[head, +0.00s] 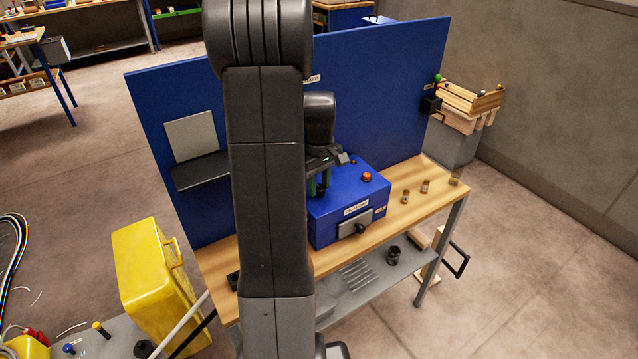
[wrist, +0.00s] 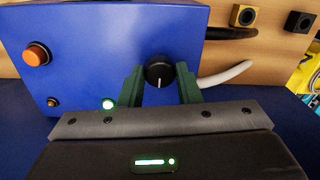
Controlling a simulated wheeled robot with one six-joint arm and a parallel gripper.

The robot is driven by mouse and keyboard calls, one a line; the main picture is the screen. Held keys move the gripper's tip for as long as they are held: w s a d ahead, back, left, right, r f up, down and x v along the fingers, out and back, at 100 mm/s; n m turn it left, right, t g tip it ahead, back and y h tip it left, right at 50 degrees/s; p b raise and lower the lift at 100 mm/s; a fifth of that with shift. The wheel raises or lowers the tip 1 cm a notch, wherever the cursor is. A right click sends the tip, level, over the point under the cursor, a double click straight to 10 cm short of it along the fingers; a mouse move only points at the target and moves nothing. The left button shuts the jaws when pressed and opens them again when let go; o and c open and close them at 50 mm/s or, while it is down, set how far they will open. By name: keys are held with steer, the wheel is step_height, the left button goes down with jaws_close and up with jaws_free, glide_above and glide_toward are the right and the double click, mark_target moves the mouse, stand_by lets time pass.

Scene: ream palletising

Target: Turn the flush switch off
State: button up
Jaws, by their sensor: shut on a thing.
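My gripper (wrist: 159,88) has green fingers, shut on a round black knob (wrist: 158,71) that I take to be the flush switch. The knob stands on the top face of a blue box (wrist: 95,65). Its white pointer line points down in the wrist view, towards my gripper. A lit green lamp (wrist: 109,104) is by the left finger.
An orange button (wrist: 37,54) and a small dark stud (wrist: 52,102) share the box's top. A pale cable (wrist: 225,73) runs right of the knob. The box is on a wooden bench (head: 411,196) before a blue panel (head: 385,90). Small brown pieces (head: 424,187) lie right.

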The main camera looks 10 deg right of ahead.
mark_target(319, 187)
steer(key=shift+w+r+n, duration=0.1)
steer(key=shift+n, duration=0.2)
steer(key=o, duration=1)
steer(key=shift+c, duration=0.2)
step_height(319, 187, up, 14)
steer(key=shift+b, duration=0.3)
steer(key=shift+f, duration=0.2)
step_height(319, 187, down, 14)
steer(key=shift+r+p, duration=0.1)
steer(key=shift+p, duration=0.2)
